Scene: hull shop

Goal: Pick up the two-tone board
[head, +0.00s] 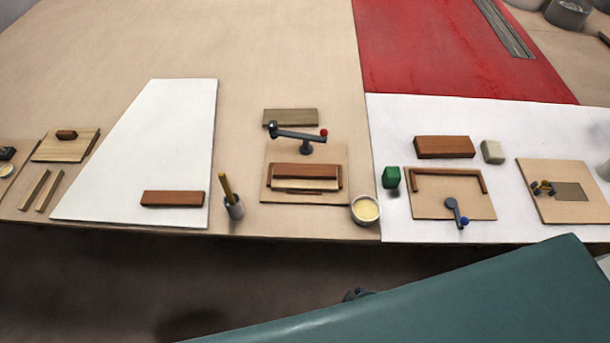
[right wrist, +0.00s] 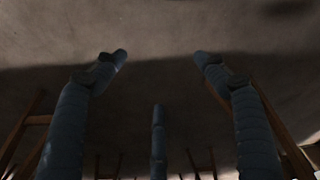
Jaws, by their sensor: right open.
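A board with a reddish-brown upper part and a pale lower strip (head: 305,176) lies in a brown-edged holder on a light wooden base (head: 335,155), in the middle of the head view. It looks like the two-tone board. A grey clamp arm with a red knob (head: 300,133) stands just behind it. My right gripper (right wrist: 160,68) shows in the right wrist view with its blue-grey fingers spread and nothing between them. It faces a plain brownish surface, and the board is not in that view. My left gripper is not in view.
A white panel (head: 150,130) with a brown block (head: 173,198) lies to the left. A cup with a stick (head: 234,208) and a pale-filled bowl (head: 365,210) flank the base. A green block (head: 391,178) and a second clamp fixture (head: 450,205) are to the right.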

